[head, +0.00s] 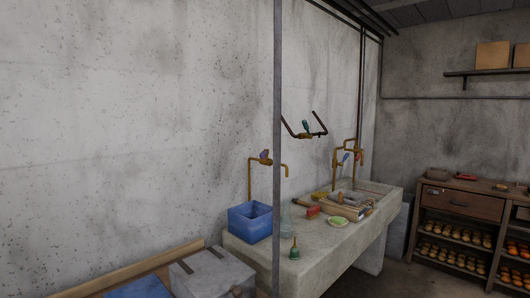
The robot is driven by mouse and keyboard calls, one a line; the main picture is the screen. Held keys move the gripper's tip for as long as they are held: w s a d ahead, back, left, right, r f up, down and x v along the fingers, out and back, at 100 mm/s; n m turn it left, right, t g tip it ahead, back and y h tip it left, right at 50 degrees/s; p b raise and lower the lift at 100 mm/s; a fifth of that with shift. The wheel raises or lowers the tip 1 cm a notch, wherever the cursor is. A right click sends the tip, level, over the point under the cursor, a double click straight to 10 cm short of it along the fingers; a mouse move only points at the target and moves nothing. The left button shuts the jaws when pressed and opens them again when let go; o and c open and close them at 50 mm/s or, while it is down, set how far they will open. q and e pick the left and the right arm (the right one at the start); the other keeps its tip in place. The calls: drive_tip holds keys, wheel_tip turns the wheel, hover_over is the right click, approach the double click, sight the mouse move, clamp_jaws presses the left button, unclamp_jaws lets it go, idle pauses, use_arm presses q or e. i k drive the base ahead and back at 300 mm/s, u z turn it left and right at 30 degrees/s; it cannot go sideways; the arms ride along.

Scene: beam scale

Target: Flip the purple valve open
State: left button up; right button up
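A small purple valve handle (265,155) sits on a brass tap (276,163) fixed to the left wall, above a blue bin. The handle is small, so whether it lies open or shut is hard to tell. A second bluish-purple handle (346,157) shows on the brass pipes farther right, over the stone sink. Neither of my grippers is in view, and nothing touches either handle.
The blue bin (250,222), a glass bottle (285,218) and a green hand bell (295,252) stand on the stone counter (318,251). A grey vertical pole (278,110) stands in front. A teal-handled fitting (306,126) is higher up. Dark floor is free at right.

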sight(263, 154)
drive_tip(key=z, duration=0.3)
drive_tip(key=i, duration=0.5)
drive_tip(key=z, duration=0.5)
drive_tip(key=i, duration=1.65)
drive_tip(key=u, duration=0.65)
